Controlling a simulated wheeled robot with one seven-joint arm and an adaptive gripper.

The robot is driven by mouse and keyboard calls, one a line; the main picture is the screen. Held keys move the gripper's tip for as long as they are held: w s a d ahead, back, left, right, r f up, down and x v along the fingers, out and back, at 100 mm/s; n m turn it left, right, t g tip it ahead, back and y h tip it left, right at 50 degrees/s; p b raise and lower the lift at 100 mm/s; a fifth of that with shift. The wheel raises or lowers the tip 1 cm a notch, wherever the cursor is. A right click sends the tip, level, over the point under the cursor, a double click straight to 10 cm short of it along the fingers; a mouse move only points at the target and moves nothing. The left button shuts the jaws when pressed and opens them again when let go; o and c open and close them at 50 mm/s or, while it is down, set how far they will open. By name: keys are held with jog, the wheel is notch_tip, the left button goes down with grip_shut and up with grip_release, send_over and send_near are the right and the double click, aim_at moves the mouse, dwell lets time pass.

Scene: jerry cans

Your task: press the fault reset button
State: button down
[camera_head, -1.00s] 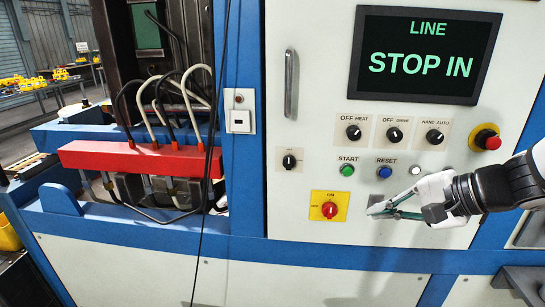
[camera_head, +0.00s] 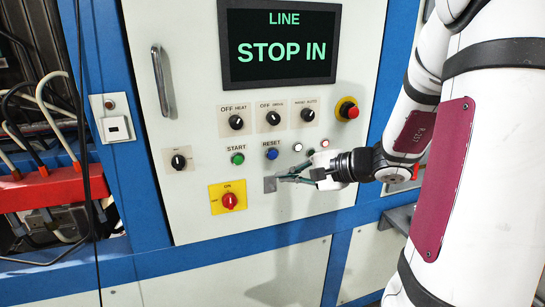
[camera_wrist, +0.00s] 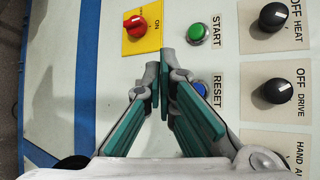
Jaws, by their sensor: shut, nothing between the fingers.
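The reset button is a round blue button (camera_head: 271,153) under the label RESET on the white control panel. It also shows in the wrist view (camera_wrist: 199,89), partly covered by the right-hand finger. My gripper (camera_head: 276,181) is in front of the panel, just below the blue button in the head view. In the wrist view my gripper (camera_wrist: 159,76) has its teal fingers drawn together at the tips, with nothing between them. The tips appear to the left of the blue button there. I cannot tell how far they are from the panel surface.
A green START button (camera_head: 237,158) is left of the blue one. A red rotary switch (camera_head: 229,200) on a yellow plate is below left. Black knobs (camera_head: 273,118) and a red emergency button (camera_head: 347,108) are above. The screen (camera_head: 280,45) reads LINE STOP IN.

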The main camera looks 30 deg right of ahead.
aim_at(276, 158)
jog(key=shift+w+d+b, duration=0.3)
jog(key=shift+w+d, duration=0.05)
jog(key=shift+w, duration=0.95)
jog(key=shift+w+d+b, duration=0.25)
jog(key=shift+w+d, duration=0.15)
jog(key=shift+w, duration=0.9)
jog(key=shift+w+d+b, duration=0.3)
jog(key=shift+w+d, duration=0.05)
jog(key=shift+w, duration=0.95)
jog(key=shift+w+d, duration=0.1)
jog(key=shift+w, duration=0.3)
jog(key=shift+w+d+b, duration=0.1)
jog(key=shift+w+b, duration=0.3)
jog(key=shift+b, duration=0.05)
jog(key=shift+s, duration=0.1)
jog(key=shift+s+a, duration=0.2)
jog(key=shift+s, duration=0.5)
